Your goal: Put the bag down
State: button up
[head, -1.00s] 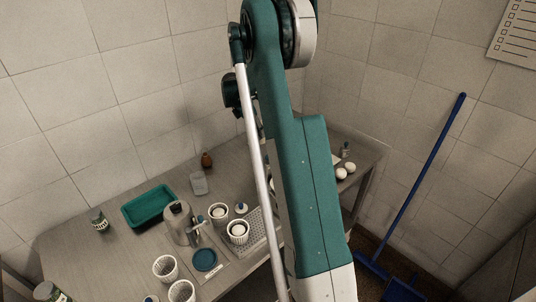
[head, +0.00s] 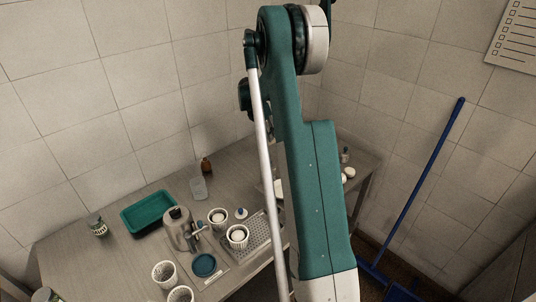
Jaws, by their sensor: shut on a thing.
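In the head view, my teal and white arm covers the middle of the picture, from the top down to the lower right. My gripper cannot be made out; the arm may hide it. I cannot pick out a bag with certainty. A small pale item (head: 279,188) shows only in part at the left edge of my arm, and I cannot tell what it is. The grey metal table (head: 105,250) runs behind and to the left of my arm.
A blue broom (head: 425,180) leans at right.

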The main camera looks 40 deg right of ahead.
aim_at(262, 134)
jog(key=shift+f, duration=2.85)
jog(key=shift+f, duration=0.1)
jog(key=shift+f, duration=1.75)
jog(key=shift+f, duration=0.15)
jog(key=o, duration=1.2)
jog(key=v, duration=1.2)
